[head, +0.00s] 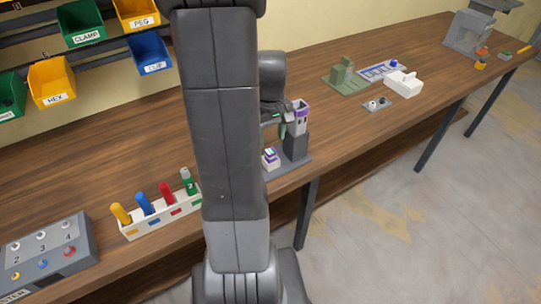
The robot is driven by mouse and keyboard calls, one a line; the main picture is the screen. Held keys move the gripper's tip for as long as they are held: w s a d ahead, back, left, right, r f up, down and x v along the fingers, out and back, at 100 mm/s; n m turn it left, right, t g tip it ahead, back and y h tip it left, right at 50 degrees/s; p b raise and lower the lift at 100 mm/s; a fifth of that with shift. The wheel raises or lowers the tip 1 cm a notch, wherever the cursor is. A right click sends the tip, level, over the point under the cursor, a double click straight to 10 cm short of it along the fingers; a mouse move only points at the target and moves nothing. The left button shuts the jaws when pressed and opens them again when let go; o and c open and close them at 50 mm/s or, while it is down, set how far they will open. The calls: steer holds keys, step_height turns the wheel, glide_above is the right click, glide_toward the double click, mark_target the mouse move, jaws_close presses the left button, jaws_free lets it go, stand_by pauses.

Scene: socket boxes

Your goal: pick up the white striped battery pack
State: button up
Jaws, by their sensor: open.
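A grey stand (296,145) sits on the bench just right of my arm, near the front edge. A white and purple block (300,115) stands upright at the top of this stand. A smaller white and purple piece (270,158) sits low at the left of the stand's base, close to my arm. Which of the two is the white striped battery pack I cannot tell; stripes are too small to make out. My gripper (283,121) is open beside the upper block, on its left. My arm hides part of it, and whether it touches the block is unclear.
A white rack (160,219) with coloured-handled tools and a grey switch box (45,255) stand at left. A green fixture (343,76), a white box (403,83) and a small grey plate (377,104) lie right. Bins (52,81) hang behind. Bench between is clear.

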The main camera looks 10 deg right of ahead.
mark_target(270, 151)
steer(key=shift+w+f, duration=0.2)
steer(key=shift+f, duration=3.1)
steer(key=c, duration=1)
